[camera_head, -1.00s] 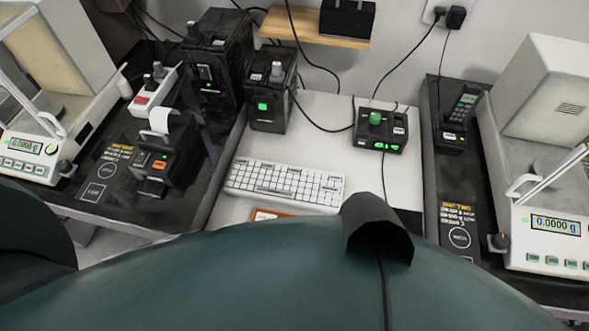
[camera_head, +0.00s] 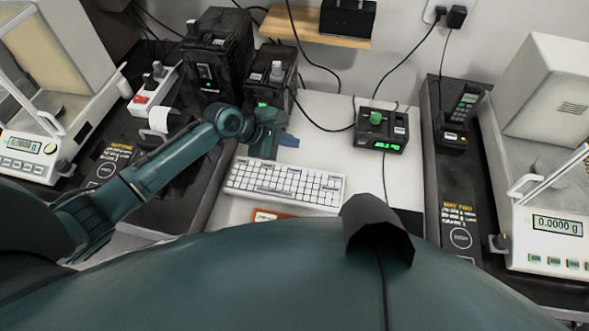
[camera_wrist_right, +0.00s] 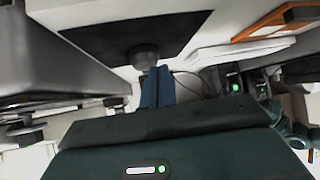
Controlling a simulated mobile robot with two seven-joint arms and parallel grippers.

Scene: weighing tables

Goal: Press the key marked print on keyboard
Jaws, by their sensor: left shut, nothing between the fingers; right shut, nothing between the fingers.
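The white keyboard (camera_head: 285,187) lies on the middle white table. Its key markings are too small to read, so I cannot pick out the key marked print. My left gripper (camera_head: 289,140) is shut and empty. In the head view it appears just beyond the keyboard's back edge, left of the middle; I cannot tell its height. My right gripper (camera_wrist_right: 157,88) shows in the right wrist view, its blue fingers shut and empty. It is not visible in the head view. A pale slab that may be the keyboard (camera_wrist_right: 240,50) shows there too.
A black device (camera_head: 270,95) stands behind my left gripper. An orange-edged item (camera_head: 270,215) lies in front of the keyboard. Balances stand left (camera_head: 45,120) and right (camera_head: 545,170).

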